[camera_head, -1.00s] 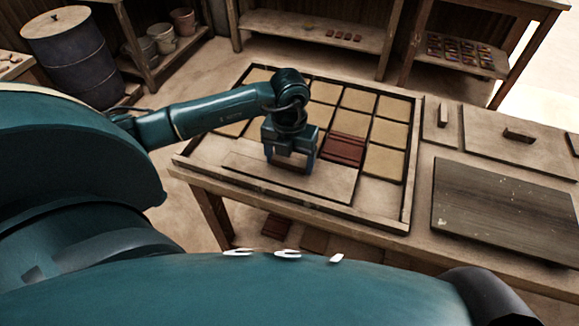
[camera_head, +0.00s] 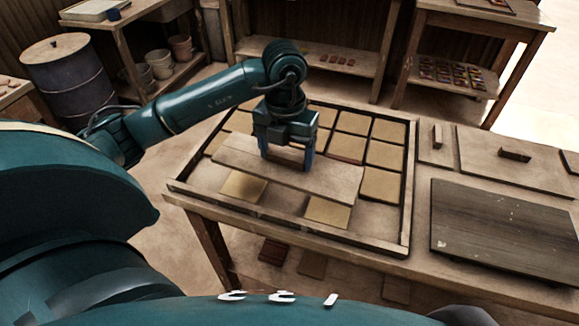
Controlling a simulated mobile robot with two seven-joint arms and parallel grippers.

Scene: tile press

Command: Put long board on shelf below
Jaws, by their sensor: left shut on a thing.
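The long board (camera_head: 318,182) is a pale wooden plank. My left gripper (camera_head: 287,163) is shut on it near its middle and holds it above the framed tray (camera_head: 230,206) of tan tiles on the table. The board lies crosswise, sloping down to the right in the picture, and hides part of the tiles under it. Tiles such as one (camera_head: 328,211) show in front of it. Below the table's front edge, several reddish and tan tiles (camera_head: 312,263) show low down; whether they lie on a shelf or on the floor I cannot tell. My right gripper is not in view.
A dark board (camera_head: 505,228) lies on the table at right. Two handled wooden boards (camera_head: 515,165) lie behind it. A blue-grey barrel (camera_head: 66,85) stands at back left, and shelves (camera_head: 330,58) stand along the back wall.

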